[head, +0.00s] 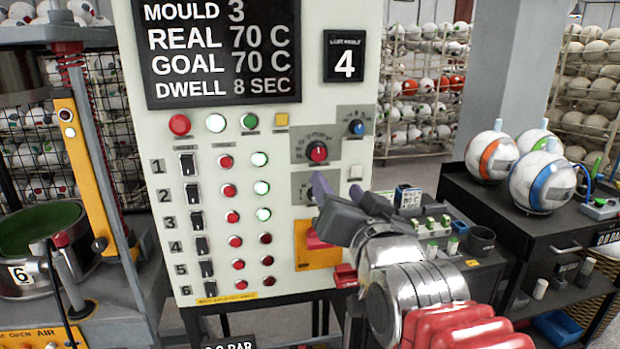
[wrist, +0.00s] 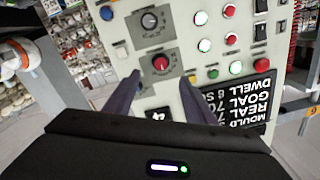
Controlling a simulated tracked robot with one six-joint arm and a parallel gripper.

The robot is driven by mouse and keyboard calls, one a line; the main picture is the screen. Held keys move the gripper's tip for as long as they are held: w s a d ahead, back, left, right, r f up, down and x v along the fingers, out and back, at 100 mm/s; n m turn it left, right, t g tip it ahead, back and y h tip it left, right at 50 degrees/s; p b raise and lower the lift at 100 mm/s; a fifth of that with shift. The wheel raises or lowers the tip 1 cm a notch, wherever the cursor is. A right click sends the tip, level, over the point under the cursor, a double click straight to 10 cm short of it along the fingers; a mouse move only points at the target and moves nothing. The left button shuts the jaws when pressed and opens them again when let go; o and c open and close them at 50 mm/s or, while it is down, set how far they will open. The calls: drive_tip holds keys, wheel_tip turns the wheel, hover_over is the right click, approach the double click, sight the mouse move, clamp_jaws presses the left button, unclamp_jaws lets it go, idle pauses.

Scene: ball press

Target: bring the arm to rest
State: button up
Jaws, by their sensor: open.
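My gripper (head: 325,197) is open and empty in front of the right side of the pale control panel (head: 215,290). In the wrist view its two dark fingers (wrist: 153,85) stand apart, with the panel beyond and upside down. A red-capped dial (head: 318,152) shows just above the fingers in the head view, and between them in the wrist view (wrist: 160,64). A lower dial (head: 308,190) is partly hidden by a finger. Whether the fingers touch the panel is hard to tell. My arm reaches in from the lower right.
The display (head: 222,50) reads mould 3, real 70 C, goal 70 C, dwell 8 sec. A small sign (head: 344,58) shows 4. Balls (head: 543,182) stand on a black cart (head: 560,238) to the right. A press (head: 45,235) stands at left.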

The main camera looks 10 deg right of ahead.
drive_tip(key=s+f+n+g, duration=0.1)
drive_tip(key=s+f+g, duration=0.15)
drive_tip(key=f, duration=0.45)
drive_tip(key=s+f+n+g, duration=0.2)
drive_tip(key=f+g, duration=0.2)
drive_tip(key=f, duration=0.3)
drive_tip(key=s+f+n+g, duration=0.1)
drive_tip(key=s+f+g, duration=0.4)
drive_tip(key=s+f, duration=0.4)
drive_tip(key=s, duration=0.3)
drive_tip(key=shift+f+n+g, duration=0.15)
drive_tip(key=shift+n+g, duration=0.2)
drive_tip(key=shift+n, duration=0.05)
drive_tip(key=shift+s+d, duration=0.1)
